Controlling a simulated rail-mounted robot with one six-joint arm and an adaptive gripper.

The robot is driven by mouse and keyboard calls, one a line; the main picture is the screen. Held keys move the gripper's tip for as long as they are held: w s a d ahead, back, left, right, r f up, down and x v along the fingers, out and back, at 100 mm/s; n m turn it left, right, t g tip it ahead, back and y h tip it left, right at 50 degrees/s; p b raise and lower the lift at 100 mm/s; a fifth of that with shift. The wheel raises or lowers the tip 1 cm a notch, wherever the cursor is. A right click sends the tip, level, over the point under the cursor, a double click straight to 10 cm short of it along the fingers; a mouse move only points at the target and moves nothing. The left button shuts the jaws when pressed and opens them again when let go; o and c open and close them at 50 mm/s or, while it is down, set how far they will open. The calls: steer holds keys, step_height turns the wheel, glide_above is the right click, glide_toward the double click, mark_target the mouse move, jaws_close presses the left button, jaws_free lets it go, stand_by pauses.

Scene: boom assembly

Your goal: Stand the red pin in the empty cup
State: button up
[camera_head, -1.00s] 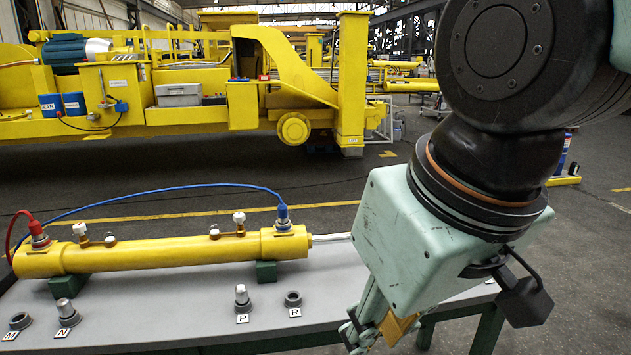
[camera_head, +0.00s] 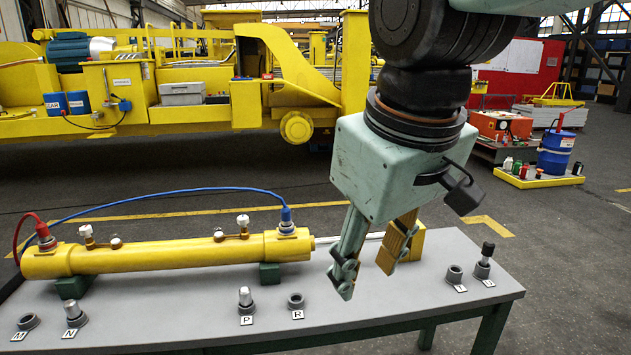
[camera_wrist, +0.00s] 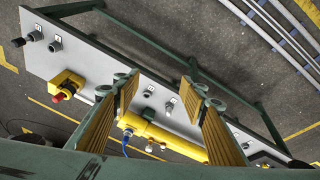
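My gripper (camera_head: 367,278) is open and empty above the right half of the table. Its two fingers are well apart in the wrist view (camera_wrist: 160,92). A red tip (camera_wrist: 58,97), possibly the red pin, shows at the yellow rod-end block (camera_wrist: 68,84) in the wrist view, left of the fingers. In the head view that block (camera_head: 418,240) is partly behind my gripper, and no red tip shows there. Empty cups stand at M (camera_head: 28,321), at R (camera_head: 296,300) and near the right end (camera_head: 455,273). I cannot tell which cup the task means.
A yellow cylinder (camera_head: 160,254) with hoses lies on green supports on the grey table (camera_head: 180,292). Silver pins stand in cups at N (camera_head: 75,312) and P (camera_head: 246,298). A black-topped pin (camera_head: 487,250) stands in the far-right cup. The table between R and the right-end cups is clear.

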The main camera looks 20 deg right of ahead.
steer(key=w+d+r+n+g+h+p, duration=0.1)
steer(key=w+d+n+p, duration=0.15)
steer(key=w+d, duration=0.55)
steer(key=w+d+r+n+p, duration=0.2)
steer(key=w+d+p, duration=0.15)
steer(key=w, duration=0.95)
steer(key=w+d+r+n+g+h+p, duration=0.1)
steer(key=w+d+n+p, duration=0.2)
steer(key=w+d, duration=0.55)
steer(key=w+d+f+n+h+p, duration=0.1)
steer(key=w+d+f+n+p, duration=0.3)
steer(key=w+d+f, duration=0.5)
steer(key=w+d+f+n+g+p, duration=0.1)
steer(key=w+d+f+n+p, duration=0.2)
steer(key=w+d+f, duration=0.6)
steer(key=shift+w+d+f+n+g+h+p, duration=0.35)
steer(key=shift+w+d+p, duration=0.75)
steer(key=shift+d, duration=2.3)
steer(key=shift+w+f, duration=0.15)
steer(key=shift+w, duration=0.05)
steer(key=shift+x, duration=6.8)
steer(key=shift+w, duration=0.15)
steer(key=shift+c, duration=0.9)
